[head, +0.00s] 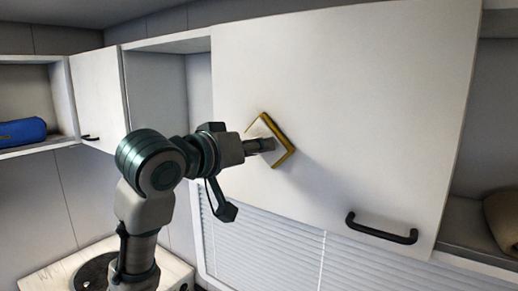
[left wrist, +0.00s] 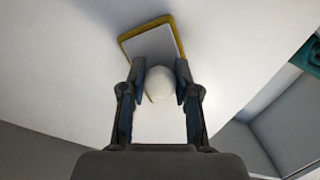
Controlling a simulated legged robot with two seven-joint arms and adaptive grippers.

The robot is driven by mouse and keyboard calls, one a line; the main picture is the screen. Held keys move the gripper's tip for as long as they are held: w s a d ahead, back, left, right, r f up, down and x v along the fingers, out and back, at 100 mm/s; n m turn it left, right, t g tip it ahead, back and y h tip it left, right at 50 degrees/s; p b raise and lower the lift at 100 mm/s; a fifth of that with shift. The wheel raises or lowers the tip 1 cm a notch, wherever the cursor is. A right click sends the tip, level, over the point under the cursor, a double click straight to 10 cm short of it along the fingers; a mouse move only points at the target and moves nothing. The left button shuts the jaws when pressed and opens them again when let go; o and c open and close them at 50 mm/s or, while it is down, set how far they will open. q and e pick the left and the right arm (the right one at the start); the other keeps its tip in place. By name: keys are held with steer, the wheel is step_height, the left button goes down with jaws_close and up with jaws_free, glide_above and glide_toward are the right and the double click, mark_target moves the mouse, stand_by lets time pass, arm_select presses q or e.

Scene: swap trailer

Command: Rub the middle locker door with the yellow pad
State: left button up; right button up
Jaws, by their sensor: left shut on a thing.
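The middle locker door (head: 370,90) is a wide white panel with a black bar handle (head: 381,229) at its lower right. The yellow pad (head: 271,140) is a thin square with a pale back, turned like a diamond near the door's left part. My left gripper (head: 262,145) is shut on the pad's pale round knob (left wrist: 160,84). The pad (left wrist: 151,41) lies flat at or very near the door in the left wrist view; I cannot tell whether it touches. My right gripper is in neither view.
An open shelf at the left holds a blue roll (head: 22,131). A smaller white door (head: 98,97) stands beside it. White blinds (head: 270,245) hang below the middle door. A tan item (head: 503,220) sits in the open compartment at the right.

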arm_select(q)
steer(key=b+v, duration=0.2)
steer(key=v, duration=0.4)
steer(key=shift+s+d+f+b, duration=0.15)
steer(key=shift+s+f+b, duration=0.05)
steer(key=shift+f+b, duration=0.2)
steer(key=b+v, duration=0.1)
steer(key=v, duration=0.2)
steer(key=shift+s+d+f, duration=0.1)
steer(key=shift+f, duration=0.05)
stand_by(0.4)
